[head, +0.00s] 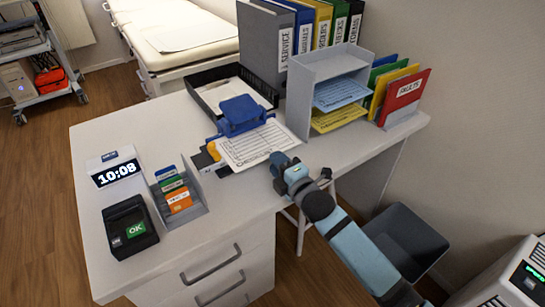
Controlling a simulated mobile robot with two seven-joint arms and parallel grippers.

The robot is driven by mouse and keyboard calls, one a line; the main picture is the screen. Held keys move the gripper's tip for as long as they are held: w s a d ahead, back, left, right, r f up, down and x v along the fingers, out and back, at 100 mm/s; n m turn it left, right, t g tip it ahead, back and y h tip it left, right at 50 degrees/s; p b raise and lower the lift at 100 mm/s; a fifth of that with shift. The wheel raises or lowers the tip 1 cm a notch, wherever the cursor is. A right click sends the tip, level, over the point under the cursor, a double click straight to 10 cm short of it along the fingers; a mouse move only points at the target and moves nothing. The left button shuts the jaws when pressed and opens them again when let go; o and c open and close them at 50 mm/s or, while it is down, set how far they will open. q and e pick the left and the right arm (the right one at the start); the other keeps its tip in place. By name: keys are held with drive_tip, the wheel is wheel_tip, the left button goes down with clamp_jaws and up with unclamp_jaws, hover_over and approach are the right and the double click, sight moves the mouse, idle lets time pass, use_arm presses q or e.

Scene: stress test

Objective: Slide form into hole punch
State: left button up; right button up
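The blue hole punch (240,113) stands on the white desk in front of the black tray. The form (257,146), a white printed sheet, lies in front of it with its far edge up against the punch. I cannot tell whether that edge is inside the slot. My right gripper (279,164) comes in from the lower right and is at the form's near right edge. Its fingertips are small and partly hidden, so I cannot tell whether they grip the paper. My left gripper is not in view.
A yellow-and-black object (210,155) sits left of the form. A card holder (190,212), clock (113,170) and black terminal (130,228) stand on the left. A grey paper rack (300,95) and folders (403,98) stand behind right. A bin (408,235) is below right.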

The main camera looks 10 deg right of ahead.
use_arm(q)
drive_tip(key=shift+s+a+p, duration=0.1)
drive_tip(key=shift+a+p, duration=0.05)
drive_tip(key=shift+p, duration=0.45)
use_arm(e)
drive_tip(key=v, duration=1.1)
drive_tip(key=shift+r, duration=0.1)
drive_tip(key=shift+s, duration=0.1)
